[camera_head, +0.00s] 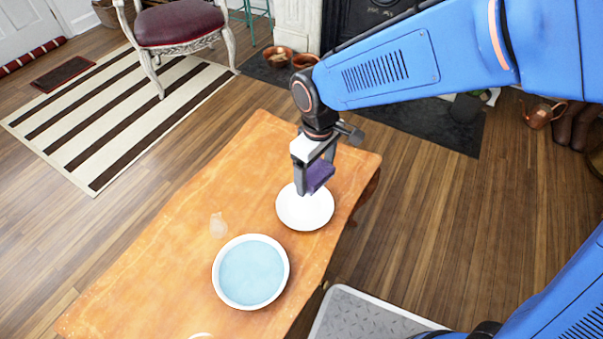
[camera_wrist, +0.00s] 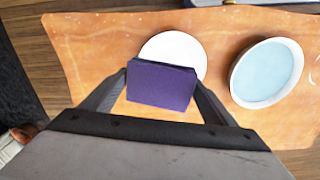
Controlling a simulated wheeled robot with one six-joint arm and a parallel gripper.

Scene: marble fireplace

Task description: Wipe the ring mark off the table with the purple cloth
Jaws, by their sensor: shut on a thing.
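My gripper (camera_head: 316,180) is shut on the purple cloth (camera_head: 320,176), a folded block, and holds it above or near the white plate (camera_head: 305,212). In the wrist view the cloth (camera_wrist: 161,84) sits between both fingers and covers part of the plate (camera_wrist: 174,48). A pale whitish mark (camera_head: 218,225) shows on the orange wooden table (camera_head: 160,260), left of the plate; it looks like the ring mark, though its shape is faint. I cannot make it out in the wrist view.
A white bowl with a light blue inside (camera_head: 251,272) stands near the plate, close to the mark. Another white rim (camera_head: 201,336) is cut off at the bottom edge. The table's left part is clear. A chair (camera_head: 180,25) stands beyond on the striped rug.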

